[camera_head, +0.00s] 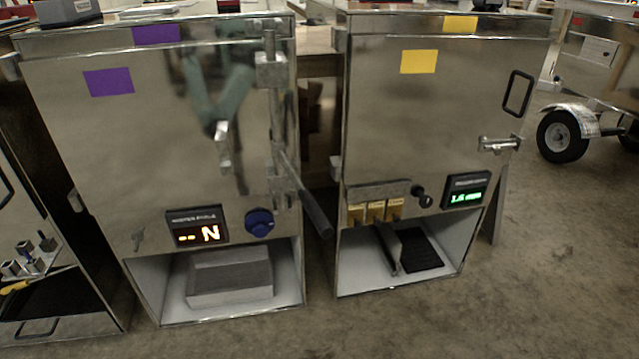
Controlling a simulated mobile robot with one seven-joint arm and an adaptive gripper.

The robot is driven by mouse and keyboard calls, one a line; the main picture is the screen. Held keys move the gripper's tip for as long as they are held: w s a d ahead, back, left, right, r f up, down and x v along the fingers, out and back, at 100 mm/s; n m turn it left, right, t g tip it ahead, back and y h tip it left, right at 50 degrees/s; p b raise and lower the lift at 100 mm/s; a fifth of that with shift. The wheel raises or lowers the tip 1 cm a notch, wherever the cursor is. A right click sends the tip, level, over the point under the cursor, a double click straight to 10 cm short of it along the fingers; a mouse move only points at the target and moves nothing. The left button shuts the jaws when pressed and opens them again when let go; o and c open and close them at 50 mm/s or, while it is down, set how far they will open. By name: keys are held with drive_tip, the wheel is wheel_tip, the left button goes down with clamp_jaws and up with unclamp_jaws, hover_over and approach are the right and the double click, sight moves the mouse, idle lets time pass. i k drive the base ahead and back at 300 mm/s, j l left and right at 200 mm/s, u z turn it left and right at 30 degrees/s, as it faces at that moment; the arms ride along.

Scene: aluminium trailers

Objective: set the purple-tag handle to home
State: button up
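The left metal cabinet (150,130) has a purple tag (109,82) on its door and a second purple tag (156,34) on its top edge. A long lever handle (304,197) with a dark grip is mounted on a vertical rod (271,100) at the door's right edge. The lever slopes down to the right and out from the door. My gripper is not in view.
The right cabinet (430,110) has yellow tags, a latch (499,143), yellow switches (376,211) and a green display (466,190). A grey block (229,278) lies in the left cabinet's lower bay. The floor (420,325) in front is clear. A trailer wheel (562,136) stands at right.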

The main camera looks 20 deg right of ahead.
sight(322, 225)
drive_tip(key=l+u, duration=0.1)
drive_tip(key=l, duration=0.4)
drive_tip(key=k+l+u, duration=0.1)
drive_tip(key=l, duration=0.35)
drive_tip(key=l+u, duration=0.1)
drive_tip(key=l, duration=0.4)
drive_tip(key=k+l+u, duration=0.1)
drive_tip(key=k, duration=0.35)
